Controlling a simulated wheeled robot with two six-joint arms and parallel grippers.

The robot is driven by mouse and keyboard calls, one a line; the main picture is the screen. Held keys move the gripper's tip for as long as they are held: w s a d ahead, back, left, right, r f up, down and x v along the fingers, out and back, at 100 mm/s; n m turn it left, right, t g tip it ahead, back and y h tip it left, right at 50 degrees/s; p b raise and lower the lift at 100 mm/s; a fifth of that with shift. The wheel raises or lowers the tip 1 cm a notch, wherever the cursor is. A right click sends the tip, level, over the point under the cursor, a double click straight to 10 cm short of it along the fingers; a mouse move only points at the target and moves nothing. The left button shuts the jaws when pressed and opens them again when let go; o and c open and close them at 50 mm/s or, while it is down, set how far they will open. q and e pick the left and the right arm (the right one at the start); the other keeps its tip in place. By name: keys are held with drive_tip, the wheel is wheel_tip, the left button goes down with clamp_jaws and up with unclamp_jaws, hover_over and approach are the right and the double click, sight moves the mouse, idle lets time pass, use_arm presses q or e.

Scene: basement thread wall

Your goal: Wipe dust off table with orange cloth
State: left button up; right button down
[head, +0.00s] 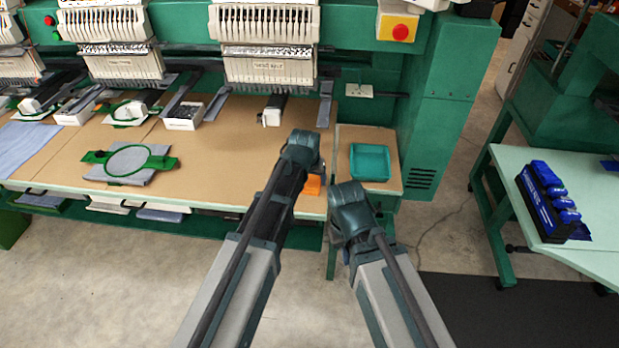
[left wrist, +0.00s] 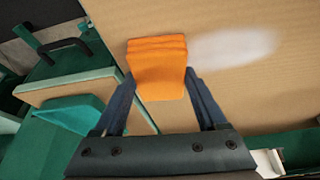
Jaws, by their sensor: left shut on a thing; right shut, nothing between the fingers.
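The orange cloth (left wrist: 158,68) is a folded block between the two fingers of my left gripper (left wrist: 160,80) in the left wrist view. My left gripper is shut on it, over the brown table top (left wrist: 240,95). In the head view a corner of the cloth (head: 313,186) shows beside my left wrist (head: 302,148), near the table's front right edge. A whitish dust streak (left wrist: 232,48) lies on the table right beside the cloth. In the head view I cannot make out the dust. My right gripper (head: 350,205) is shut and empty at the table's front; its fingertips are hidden.
A teal tray (head: 371,148) sits on a small side top right of the table. Embroidery heads (head: 265,50) overhang the back. A green hoop (head: 128,160) on grey cloth lies to the left. A pale green table (head: 510,185) with blue items stands far right.

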use_arm(q)
drive_tip(key=shift+a, duration=0.1)
drive_tip(key=shift+w+a, duration=0.1)
drive_tip(key=shift+a, duration=1.7)
drive_tip(key=shift+a, duration=0.15)
drive_tip(key=shift+w+a, duration=0.1)
drive_tip(key=shift+a, duration=1.6)
drive_tip(key=shift+a+f, duration=0.1)
drive_tip(key=shift+a, duration=1.7)
